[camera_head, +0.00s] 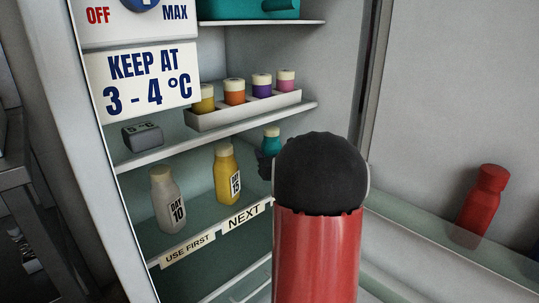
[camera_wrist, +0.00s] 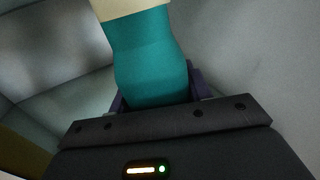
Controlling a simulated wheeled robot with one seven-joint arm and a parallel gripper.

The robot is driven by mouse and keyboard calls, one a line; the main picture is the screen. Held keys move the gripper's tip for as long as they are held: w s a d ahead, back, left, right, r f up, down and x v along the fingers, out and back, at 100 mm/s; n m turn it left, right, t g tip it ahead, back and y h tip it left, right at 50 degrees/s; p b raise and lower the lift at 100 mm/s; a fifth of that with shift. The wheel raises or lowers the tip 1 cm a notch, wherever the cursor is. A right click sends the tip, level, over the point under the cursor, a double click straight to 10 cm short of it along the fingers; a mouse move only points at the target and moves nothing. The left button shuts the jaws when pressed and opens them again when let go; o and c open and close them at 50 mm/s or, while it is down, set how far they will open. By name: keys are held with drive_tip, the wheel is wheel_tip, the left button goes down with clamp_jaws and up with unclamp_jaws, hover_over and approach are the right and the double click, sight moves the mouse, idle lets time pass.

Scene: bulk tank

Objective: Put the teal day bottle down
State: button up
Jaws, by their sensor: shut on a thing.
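The teal day bottle (camera_head: 271,140) has a cream cap and is upright inside the fridge, at the right of the shelf with the "USE FIRST" and "NEXT" labels. It fills the middle of the wrist view (camera_wrist: 150,60). My gripper (camera_head: 266,163) is shut on it; the jaws flank its lower part in the wrist view. My red and black arm hides much of the gripper and the shelf's right end in the head view. I cannot tell whether the bottle's base touches the shelf.
On the same shelf (camera_head: 190,245) stand a white "DAY 10" bottle (camera_head: 165,200) and a yellow "DAY 15" bottle (camera_head: 227,175). Above are a tray (camera_head: 245,108) of several small bottles and a grey box (camera_head: 142,137). A red bottle (camera_head: 483,200) stands in the door rack at right.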

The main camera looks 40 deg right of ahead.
drive_tip(key=o, duration=1.2)
drive_tip(key=shift+c, duration=0.2)
drive_tip(key=shift+r+p, duration=0.2)
drive_tip(key=shift+p, duration=0.2)
drive_tip(key=v, duration=1.2)
drive_tip(key=shift+s+f, duration=0.1)
